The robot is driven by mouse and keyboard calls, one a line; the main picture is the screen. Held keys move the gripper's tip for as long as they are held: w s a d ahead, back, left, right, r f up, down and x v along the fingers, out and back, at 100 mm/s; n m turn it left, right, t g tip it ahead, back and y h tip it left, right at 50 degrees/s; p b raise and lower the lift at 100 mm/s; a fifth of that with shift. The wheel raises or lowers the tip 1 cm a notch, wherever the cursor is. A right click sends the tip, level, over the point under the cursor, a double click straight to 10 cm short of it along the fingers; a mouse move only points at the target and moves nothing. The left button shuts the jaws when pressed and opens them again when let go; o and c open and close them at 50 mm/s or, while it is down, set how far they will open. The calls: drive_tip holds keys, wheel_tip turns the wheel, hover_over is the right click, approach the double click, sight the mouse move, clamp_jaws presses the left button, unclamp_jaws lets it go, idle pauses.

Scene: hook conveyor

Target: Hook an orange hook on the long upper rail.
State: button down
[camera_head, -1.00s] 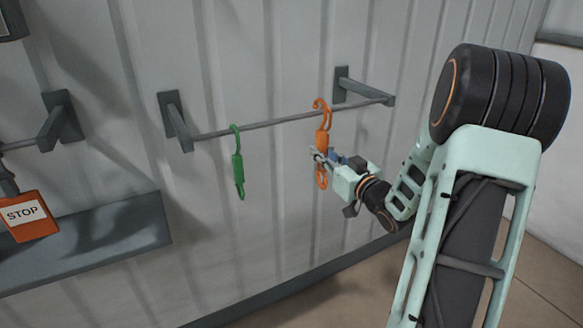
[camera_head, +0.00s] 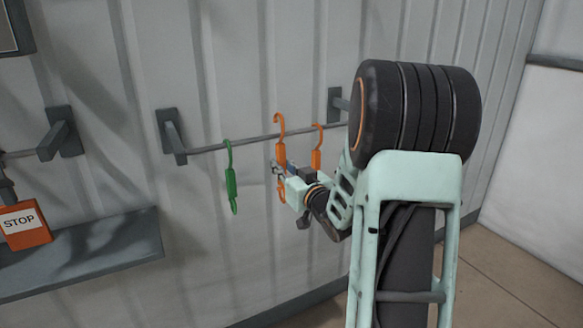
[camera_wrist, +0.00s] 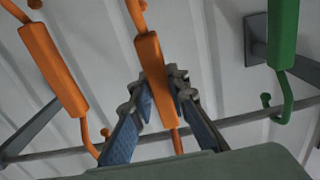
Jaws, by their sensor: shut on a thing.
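My gripper (camera_head: 277,172) is shut on an orange hook (camera_head: 280,154), which stands upright with its curved end up. In the head view its curve shows above the line of the long rail (camera_head: 257,138); I cannot tell whether it is around the rail or in front of it. The wrist view shows the held hook (camera_wrist: 155,70) between the fingers (camera_wrist: 155,100), its far end hidden behind my gripper. A second orange hook (camera_head: 316,158) hangs on the rail to the right. A green hook (camera_head: 231,184) hangs on the rail to the left.
A wall bracket (camera_head: 171,136) holds the rail's left end; the right end is partly behind my arm. A grey ledge (camera_head: 90,262), an orange STOP sign (camera_head: 24,225) and another bracket (camera_head: 58,134) are at the left. The rail between the green and held hooks is clear.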

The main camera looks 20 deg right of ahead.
sight(280, 159)
drive_tip(key=r+p, duration=0.1)
drive_tip(key=s+a+r+p, duration=0.1)
drive_tip(key=s+r+p, duration=0.1)
drive_tip(key=shift+s+a+r, duration=0.15)
drive_tip(key=shift+a, duration=0.1)
drive_tip(key=shift+s+d+f+p, duration=0.1)
drive_tip(key=shift+s+f+p, duration=0.15)
drive_tip(key=shift+s, duration=0.25)
drive_tip(key=shift+s+f, duration=0.1)
drive_tip(key=shift+s, duration=0.85)
drive_tip(key=s, duration=0.8)
drive_tip(key=shift+s+d+b, duration=0.2)
drive_tip(key=shift+s+b, duration=0.15)
drive_tip(key=shift+b, duration=0.1)
idle(0.4)
